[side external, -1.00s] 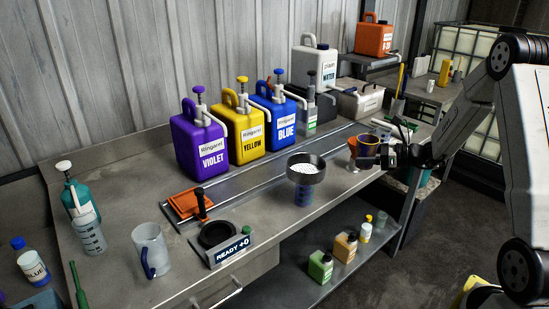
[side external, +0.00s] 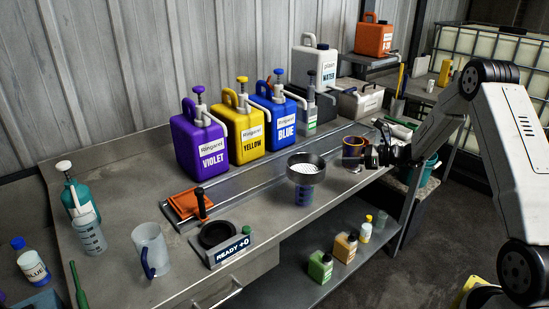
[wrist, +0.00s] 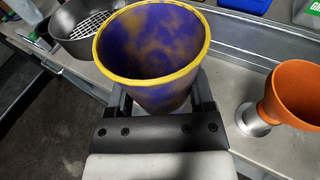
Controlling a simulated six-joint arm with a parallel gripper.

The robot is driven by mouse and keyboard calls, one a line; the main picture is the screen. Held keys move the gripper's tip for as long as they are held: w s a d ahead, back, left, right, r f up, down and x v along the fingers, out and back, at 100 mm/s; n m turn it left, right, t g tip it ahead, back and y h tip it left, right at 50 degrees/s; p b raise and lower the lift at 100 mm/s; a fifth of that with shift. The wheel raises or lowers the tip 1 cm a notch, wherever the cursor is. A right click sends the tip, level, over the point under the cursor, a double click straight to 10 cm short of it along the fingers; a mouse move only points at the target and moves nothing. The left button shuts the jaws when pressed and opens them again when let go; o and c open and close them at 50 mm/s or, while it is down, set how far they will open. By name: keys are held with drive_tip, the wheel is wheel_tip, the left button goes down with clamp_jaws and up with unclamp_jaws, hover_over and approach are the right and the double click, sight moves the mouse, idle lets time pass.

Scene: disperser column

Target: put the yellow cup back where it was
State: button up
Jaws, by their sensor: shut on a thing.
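The yellow cup (wrist: 152,52) has a bright yellow rim, and its walls look blotched purple-blue and yellow. My gripper (wrist: 160,95) is shut around it, and it sits upright between the fingers with its mouth up. In the side external view the cup (side external: 353,147) is at the right part of the bench, with my gripper (side external: 372,154) to its right. Whether the cup's bottom touches the bench cannot be told. The inside shows no clear liquid.
An orange funnel-shaped cup on a metal foot (wrist: 292,98) stands right of my gripper in the wrist view. A steel sieve bowl (side external: 306,172) stands left of the held cup. Violet (side external: 198,148), yellow (side external: 243,135) and blue (side external: 274,125) canisters line the back.

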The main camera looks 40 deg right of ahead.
hover_over(336, 180)
drive_tip(key=shift+s+a+f, duration=0.1)
drive_tip(key=shift+f, duration=1.4)
drive_tip(key=shift+s+a+f, duration=0.1)
drive_tip(key=shift+f, duration=1.4)
drive_tip(key=shift+w+d+f, duration=0.1)
drive_tip(key=shift+w+f, duration=0.15)
drive_tip(key=shift+f, duration=1.55)
drive_tip(key=shift+f, duration=0.15)
drive_tip(key=o, duration=1.2)
